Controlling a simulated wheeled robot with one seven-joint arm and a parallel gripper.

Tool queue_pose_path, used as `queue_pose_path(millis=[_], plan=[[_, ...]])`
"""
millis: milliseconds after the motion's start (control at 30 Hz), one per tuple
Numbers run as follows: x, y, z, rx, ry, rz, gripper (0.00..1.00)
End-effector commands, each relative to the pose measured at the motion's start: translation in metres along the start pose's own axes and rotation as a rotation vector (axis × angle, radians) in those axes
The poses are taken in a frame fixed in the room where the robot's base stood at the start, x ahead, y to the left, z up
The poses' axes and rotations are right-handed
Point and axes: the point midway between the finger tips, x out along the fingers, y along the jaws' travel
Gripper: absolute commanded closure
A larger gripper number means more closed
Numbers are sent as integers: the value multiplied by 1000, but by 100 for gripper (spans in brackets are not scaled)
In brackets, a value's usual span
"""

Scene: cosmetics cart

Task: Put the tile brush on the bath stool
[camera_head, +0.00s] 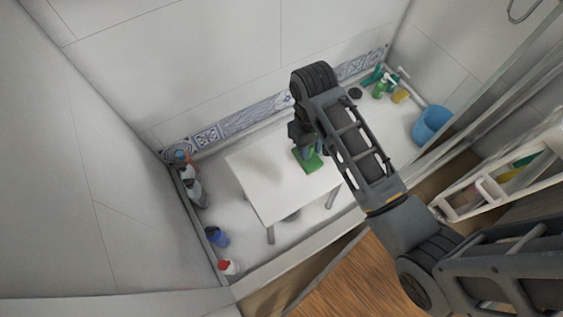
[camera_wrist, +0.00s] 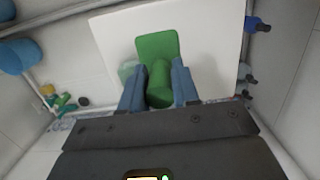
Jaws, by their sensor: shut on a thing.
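The green tile brush (camera_head: 309,161) is at my gripper, over the right part of the white bath stool (camera_head: 262,185). In the wrist view my gripper (camera_wrist: 158,88) has its two blue fingers on either side of the brush's green round handle. The flat green head (camera_wrist: 157,45) points away from me over the stool top (camera_wrist: 215,40). My gripper (camera_head: 307,148) is shut on the brush. I cannot tell whether the brush touches the stool. A pale green thing (camera_wrist: 127,70) shows beside the left finger, partly hidden.
A blue bucket (camera_head: 431,125), green bottles (camera_head: 381,85) and a yellow sponge (camera_head: 400,96) stand at the right. Several bottles line the left wall, with a blue container (camera_head: 217,237) and a red-capped bottle (camera_head: 229,267) nearer. The left stool top is clear.

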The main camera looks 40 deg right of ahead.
Motion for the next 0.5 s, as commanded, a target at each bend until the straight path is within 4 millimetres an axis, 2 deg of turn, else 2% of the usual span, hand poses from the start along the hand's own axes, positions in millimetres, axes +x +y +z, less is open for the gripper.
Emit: queue_pose_path(millis=[300,500], plan=[[34,-54,-37,-6,0,1,94],[52,-84,-57,-4,0,1,94]])
